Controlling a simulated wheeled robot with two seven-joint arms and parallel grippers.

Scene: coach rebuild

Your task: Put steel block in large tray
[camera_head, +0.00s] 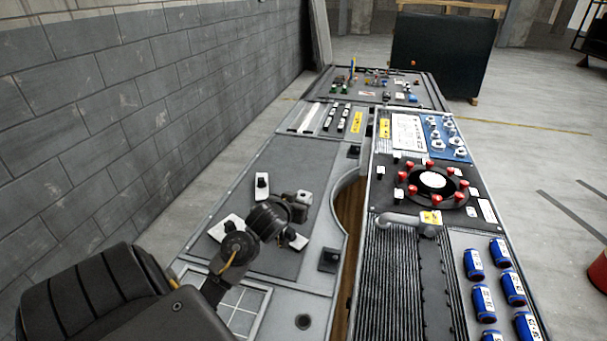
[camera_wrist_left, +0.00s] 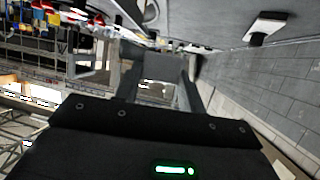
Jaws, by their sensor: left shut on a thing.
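The steel block (camera_head: 304,196) shows as a small light-grey block at the tip of my left gripper (camera_head: 299,208) in the head view. The gripper is shut on it above the grey panel on the left bench. In the left wrist view the grey block (camera_wrist_left: 163,67) sits between the fingers of my left gripper (camera_wrist_left: 160,84), which partly hide it. I cannot tell for sure which surface is the large tray; a broad dark tray (camera_head: 322,92) with many small coloured parts stands at the far end. My right gripper is out of view.
White pieces with black knobs (camera_head: 262,186) stand on the left panel near the gripper. A round black holder (camera_head: 433,196) with red-topped parts is on the right bench. A brick wall (camera_head: 150,90) runs along the left.

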